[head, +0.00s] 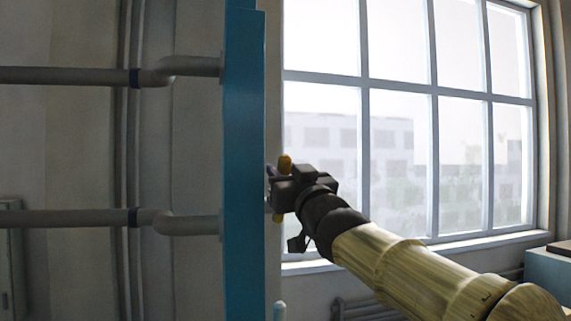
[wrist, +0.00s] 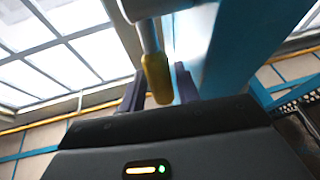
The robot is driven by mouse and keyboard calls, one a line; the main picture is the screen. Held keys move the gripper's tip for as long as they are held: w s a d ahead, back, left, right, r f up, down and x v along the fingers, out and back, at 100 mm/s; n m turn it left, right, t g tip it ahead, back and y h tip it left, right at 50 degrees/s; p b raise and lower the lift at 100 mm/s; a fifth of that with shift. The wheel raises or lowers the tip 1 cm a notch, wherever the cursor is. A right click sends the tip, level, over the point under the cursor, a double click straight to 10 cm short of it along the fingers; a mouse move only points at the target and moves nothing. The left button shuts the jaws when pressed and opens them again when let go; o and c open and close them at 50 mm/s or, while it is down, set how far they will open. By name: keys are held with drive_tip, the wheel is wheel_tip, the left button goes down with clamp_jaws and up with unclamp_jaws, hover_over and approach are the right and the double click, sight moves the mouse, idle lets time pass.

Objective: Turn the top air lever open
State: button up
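A lever with a yellow grip (head: 285,164) and a grey metal stem shows at the right side of the blue post in the head view. The yellow grip (wrist: 157,78) hangs in the middle of the wrist view, on its grey stem. My gripper (wrist: 159,88) has its two dark fingers apart, one on each side of the grip, with small gaps visible. In the head view my gripper (head: 271,176) is beside the post, and its fingertips are partly hidden. I cannot tell whether either finger touches the grip.
The blue post (head: 244,170) stands upright close to the left of my gripper. Two grey pipes (head: 60,75) (head: 70,217) run into it from the left. A large window (head: 410,110) is behind my arm. A blue cabinet (head: 548,272) stands at the lower right.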

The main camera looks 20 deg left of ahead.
drive_tip(key=shift+a, duration=0.1)
clamp_jaws()
